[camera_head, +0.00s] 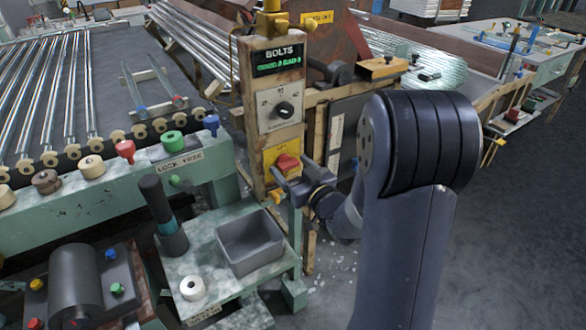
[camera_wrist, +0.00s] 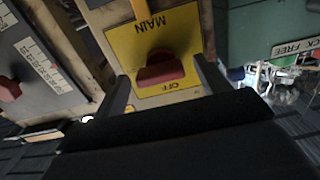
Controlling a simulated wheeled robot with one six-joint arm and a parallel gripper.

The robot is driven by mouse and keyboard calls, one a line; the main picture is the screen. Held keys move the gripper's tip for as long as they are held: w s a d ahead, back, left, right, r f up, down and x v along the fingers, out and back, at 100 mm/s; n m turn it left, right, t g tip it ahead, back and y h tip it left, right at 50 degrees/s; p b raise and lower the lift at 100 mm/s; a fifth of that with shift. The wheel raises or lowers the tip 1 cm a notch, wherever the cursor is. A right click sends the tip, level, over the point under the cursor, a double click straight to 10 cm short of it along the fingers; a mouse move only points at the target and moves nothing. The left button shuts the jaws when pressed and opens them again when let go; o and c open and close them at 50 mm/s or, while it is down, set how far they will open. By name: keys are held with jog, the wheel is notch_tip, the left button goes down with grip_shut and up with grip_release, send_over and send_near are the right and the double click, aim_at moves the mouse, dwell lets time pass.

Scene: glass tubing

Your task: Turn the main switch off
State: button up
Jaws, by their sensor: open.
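The main switch is a red handle (camera_head: 287,162) on a yellow plate (camera_head: 273,154), low on the tall wooden control post. In the wrist view the red handle (camera_wrist: 161,70) sits between my two fingers, on the yellow plate (camera_wrist: 165,38) marked MAIN at one end and OFF at the other. The plate appears upside down there. My gripper (camera_head: 283,184) is open, with its fingers just in front of the plate. In the wrist view my gripper (camera_wrist: 163,90) has one finger on each side of the handle; contact cannot be told.
Above the switch are a black rotary knob (camera_head: 285,109) and a BOLTS display (camera_head: 279,60). A grey bin (camera_head: 250,243) stands on the green bench below. A green rail with coloured knobs (camera_head: 125,151) lies left, and a dark panel (camera_head: 347,130) is close right.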

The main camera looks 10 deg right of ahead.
jog(key=shift+c, duration=0.3)
jog(key=c, duration=0.9)
jog(key=shift+f+n+b, duration=0.1)
jog(key=shift+n+b, duration=0.2)
jog(key=shift+b, duration=0.2)
jog(key=n+b, duration=0.2)
jog(key=b, duration=0.1)
jog(key=shift+f+n+b, duration=0.1)
jog(key=shift+n+b, duration=0.2)
jog(key=shift+b, duration=0.1)
jog(key=n+b, duration=0.5)
jog(key=b, duration=0.1)
jog(key=shift+a+n, duration=0.1)
jog(key=shift+n, duration=0.2)
jog(key=n+b, duration=0.4)
jog(key=shift+s+a+r+n+b, duration=0.1)
jog(key=shift+r+n+b, duration=0.05)
jog(key=shift+n+b, duration=1)
jog(key=shift+a+r+n+b, duration=0.1)
jog(key=shift+n+b, duration=0.6)
jog(key=shift+n, duration=0.75)
jog(key=shift+d, duration=0.1)
